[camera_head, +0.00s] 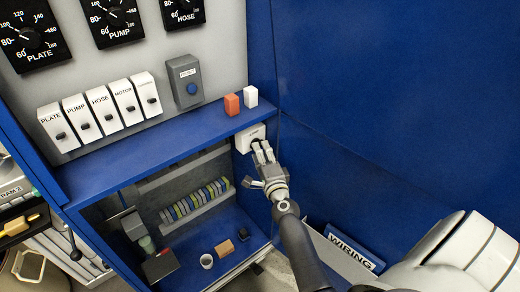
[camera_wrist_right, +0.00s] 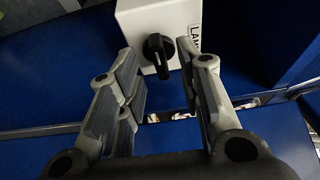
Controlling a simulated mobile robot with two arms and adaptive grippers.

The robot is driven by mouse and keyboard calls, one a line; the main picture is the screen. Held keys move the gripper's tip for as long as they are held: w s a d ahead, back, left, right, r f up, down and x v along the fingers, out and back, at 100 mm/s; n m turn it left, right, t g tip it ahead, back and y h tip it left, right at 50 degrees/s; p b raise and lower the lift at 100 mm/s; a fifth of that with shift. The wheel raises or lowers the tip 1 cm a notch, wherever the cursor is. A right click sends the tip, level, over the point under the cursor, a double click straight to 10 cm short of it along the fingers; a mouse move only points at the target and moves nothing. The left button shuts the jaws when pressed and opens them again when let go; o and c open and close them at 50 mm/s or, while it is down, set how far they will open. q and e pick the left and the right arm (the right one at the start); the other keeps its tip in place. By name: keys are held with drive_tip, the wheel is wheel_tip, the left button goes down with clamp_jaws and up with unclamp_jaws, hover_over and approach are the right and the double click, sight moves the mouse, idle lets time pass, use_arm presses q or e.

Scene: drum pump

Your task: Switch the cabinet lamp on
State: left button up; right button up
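The cabinet lamp switch is a white box (camera_head: 243,139) on the right inner side of the blue cabinet, just under the shelf edge. In the right wrist view the white box (camera_wrist_right: 188,24) carries a black rotary knob (camera_wrist_right: 158,50) and a partly cut-off label starting "LAM". My right gripper (camera_head: 262,152) is at the box. In the right wrist view its fingers (camera_wrist_right: 160,75) are apart, one on each side of the knob, with visible gaps between them and it. My left gripper is not in view.
A blue shelf (camera_head: 160,150) bears an orange block (camera_head: 232,104) and a white block (camera_head: 251,96) just above the switch. Below, the compartment holds a row of coloured terminals (camera_head: 195,201), a cup (camera_head: 206,261) and small blocks. A "WIRING" folder (camera_head: 352,250) is at lower right.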

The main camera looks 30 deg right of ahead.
drive_tip(key=shift+x, duration=1)
clamp_jaws()
drive_tip(key=shift+d+r+m+g+y+p, duration=0.15)
drive_tip(key=shift+m+g+y+p, duration=0.75)
drive_tip(key=shift+m+p, duration=1.95)
drive_tip(key=shift+d+r+m+g+y+p, duration=0.1)
drive_tip(key=shift+m+g+y+p, duration=0.25)
drive_tip(key=shift+m+y+p, duration=2.4)
drive_tip(key=shift+d+r+m+g+h+p, duration=0.25)
drive_tip(key=shift+m+g+p, duration=0.65)
drive_tip(key=shift+p, duration=3.8)
drive_tip(key=shift+a+f+m+t, duration=0.1)
drive_tip(key=shift+f+m+t, duration=0.05)
drive_tip(key=shift+m+t, duration=0.15)
